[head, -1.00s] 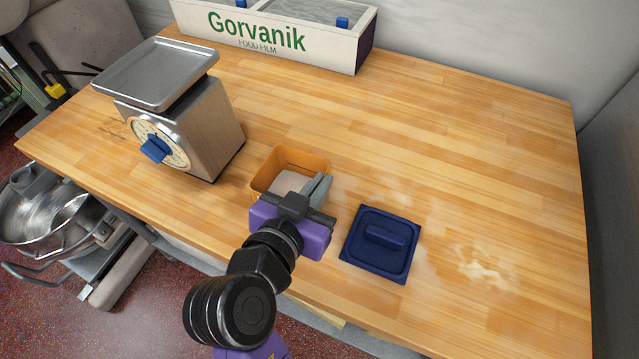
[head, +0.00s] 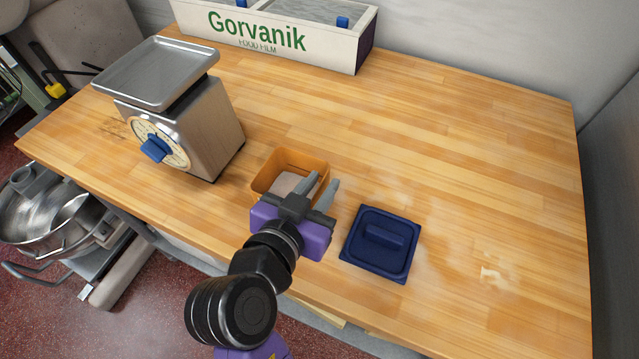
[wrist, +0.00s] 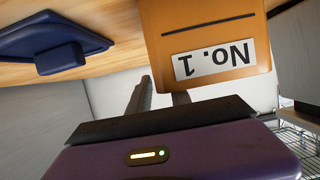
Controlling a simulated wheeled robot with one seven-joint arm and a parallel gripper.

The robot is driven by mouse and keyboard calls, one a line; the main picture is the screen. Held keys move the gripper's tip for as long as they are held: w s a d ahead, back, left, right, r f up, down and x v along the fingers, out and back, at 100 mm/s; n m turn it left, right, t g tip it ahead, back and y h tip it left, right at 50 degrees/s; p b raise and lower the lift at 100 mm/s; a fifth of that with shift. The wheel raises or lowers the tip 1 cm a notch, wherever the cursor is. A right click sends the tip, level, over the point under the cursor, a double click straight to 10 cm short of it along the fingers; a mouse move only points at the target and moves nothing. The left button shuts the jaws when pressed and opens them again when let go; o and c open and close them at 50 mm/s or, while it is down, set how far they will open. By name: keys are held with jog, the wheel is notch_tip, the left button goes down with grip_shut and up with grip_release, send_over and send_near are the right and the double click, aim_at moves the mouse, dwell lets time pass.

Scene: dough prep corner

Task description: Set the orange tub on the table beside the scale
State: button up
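The orange tub (head: 270,176) stands upright on the wooden table, just right of and a little in front of the scale (head: 205,130), with a gap between them. Something pale shows inside it. My gripper (head: 321,185) is at the tub's right wall, its two fingers spread apart with the rim between or close to them. In the wrist view the tub (wrist: 205,25) shows a "No. 1" label, upside down, and my open fingers (wrist: 161,96) are beside it. Whether a finger still touches the wall I cannot tell.
A dark blue lid (head: 380,262) with a handle lies close to the right of my gripper. A "Gorvanik" film box (head: 330,45) stands at the back. White smudges mark the table at right. The table's middle and back right are clear.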

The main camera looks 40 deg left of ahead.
jog(key=b+v, duration=0.1)
jog(key=v, duration=1.1)
jog(key=s+a+r+n+y, duration=0.2)
jog(key=a+r+n+y, duration=0.2)
jog(key=a+n+y, duration=0.15)
jog(key=w+d+f+y, duration=0.1)
jog(key=d+f, duration=0.3)
jog(key=d, duration=0.7)
jog(key=d+f+y, duration=0.1)
jog(key=d+f, duration=0.4)
jog(key=d, duration=0.7)
jog(key=s+d+f+m+h, duration=0.1)
jog(key=s+d+m+h, duration=0.1)
jog(key=d, duration=0.4)
jog(key=s+d+f+m+h, duration=0.2)
jog(key=s+d+m+h, duration=0.1)
jog(key=s+d+h, duration=0.2)
jog(key=s+d+f+m+t+h, duration=0.1)
jog(key=s+d+m+h, duration=0.2)
jog(key=d, duration=0.6)
jog(key=shift+s+d+f+h, duration=0.2)
jog(key=shift+s+h, duration=0.05)
jog(key=shift+h, duration=0.1)
